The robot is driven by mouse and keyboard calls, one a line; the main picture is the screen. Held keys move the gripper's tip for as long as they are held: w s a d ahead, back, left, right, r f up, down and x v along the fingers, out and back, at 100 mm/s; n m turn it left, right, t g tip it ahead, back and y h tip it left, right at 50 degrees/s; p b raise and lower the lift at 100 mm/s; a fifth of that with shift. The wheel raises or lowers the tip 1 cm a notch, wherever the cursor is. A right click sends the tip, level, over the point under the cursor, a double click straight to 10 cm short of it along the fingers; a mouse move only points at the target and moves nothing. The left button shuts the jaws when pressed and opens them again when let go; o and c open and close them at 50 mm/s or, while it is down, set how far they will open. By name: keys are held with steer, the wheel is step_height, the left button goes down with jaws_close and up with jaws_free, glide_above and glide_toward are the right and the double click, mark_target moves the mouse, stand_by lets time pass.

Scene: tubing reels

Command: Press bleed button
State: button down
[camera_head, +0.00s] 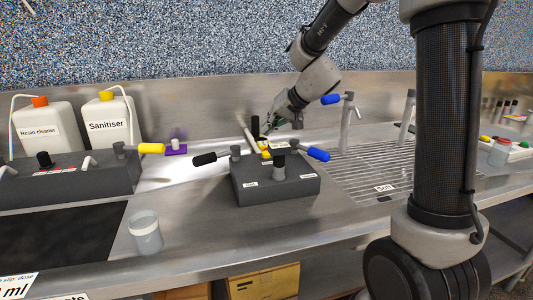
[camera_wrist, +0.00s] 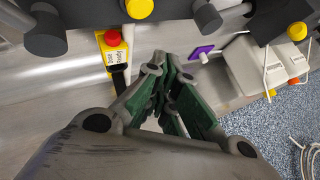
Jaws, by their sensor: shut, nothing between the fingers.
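A red round button (camera_wrist: 113,38) sits on a small yellow box (camera_wrist: 116,58) in the wrist view. The box carries a white label too small to read surely, and I cannot confirm it is the bleed button. In the head view a small yellow part (camera_head: 265,153) shows behind the dark grey valve block (camera_head: 277,188). My gripper (camera_head: 271,133) is above and behind that block. In the wrist view my gripper (camera_wrist: 166,62) has its green-padded fingers together and empty. Its tips are to the right of the red button, apart from it in the picture.
A second dark block with a yellow handle (camera_head: 151,148) stands left. White jugs labelled Sanitiser (camera_head: 106,125) and Resin cleaner stand behind it. A clear cup (camera_head: 146,232) is in front. A ribbed drainboard (camera_head: 375,180) lies right.

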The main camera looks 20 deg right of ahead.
mark_target(267, 154)
steer(key=shift+f, duration=2.25)
steer(key=shift+f, duration=0.4)
steer(key=shift+f, duration=0.4)
steer(key=shift+s+f, duration=0.25)
steer(key=shift+f, duration=0.25)
stand_by(0.7)
steer(key=shift+w+r, duration=0.15)
steer(key=shift+r, duration=1)
steer(key=shift+r, duration=0.1)
